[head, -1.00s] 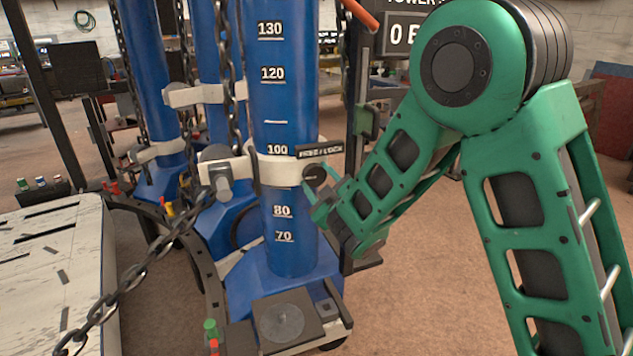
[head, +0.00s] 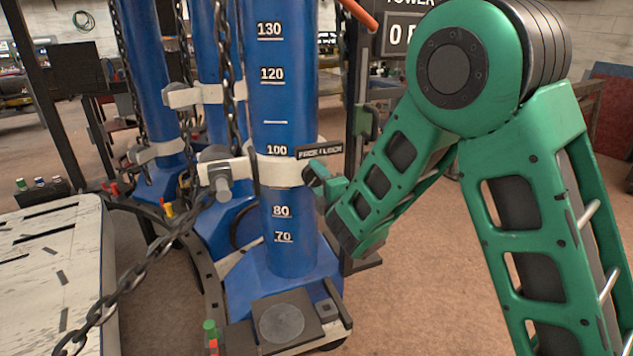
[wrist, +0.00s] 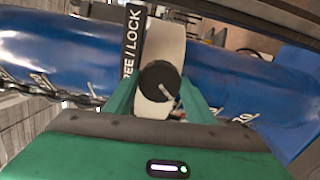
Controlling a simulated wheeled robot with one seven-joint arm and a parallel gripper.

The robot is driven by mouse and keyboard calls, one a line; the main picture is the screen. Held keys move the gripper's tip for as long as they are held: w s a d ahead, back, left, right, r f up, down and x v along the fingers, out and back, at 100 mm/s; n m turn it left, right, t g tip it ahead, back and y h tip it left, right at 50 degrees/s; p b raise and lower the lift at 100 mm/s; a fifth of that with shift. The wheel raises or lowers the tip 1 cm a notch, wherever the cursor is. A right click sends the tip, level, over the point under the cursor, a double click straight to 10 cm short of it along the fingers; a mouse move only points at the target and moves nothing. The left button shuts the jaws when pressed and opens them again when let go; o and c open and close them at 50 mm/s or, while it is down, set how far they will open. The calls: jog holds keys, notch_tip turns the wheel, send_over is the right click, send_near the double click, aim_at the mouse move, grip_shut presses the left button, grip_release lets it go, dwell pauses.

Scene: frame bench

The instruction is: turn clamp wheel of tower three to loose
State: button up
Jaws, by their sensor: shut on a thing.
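The blue tower (head: 283,100) nearest me carries a white clamp collar (head: 282,171) just below its 100 mark. A small dark clamp wheel (head: 312,174) sticks out of the collar's right side, beside a black FREE / LOCK label (head: 320,150). My green gripper (head: 326,184) is at the wheel and hides part of it. In the wrist view, the round dark wheel (wrist: 159,82) with a pale mark lies between my two fingers, which are shut on it. The label (wrist: 133,45) stands just left of it there.
Dark chains (head: 135,275) hang by the towers and sag across the front left. A white slab (head: 55,260) lies at left. Other blue towers (head: 145,80) stand behind. The brown floor (head: 440,290) at right is clear around my arm.

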jog(key=n, duration=0.4)
jog(key=shift+w+d+n, duration=0.1)
jog(key=shift+d+n, duration=0.15)
jog(key=shift+n, duration=0.45)
jog(key=o, duration=0.9)
jog(key=shift+o, duration=0.7)
jog(key=shift+a, duration=0.1)
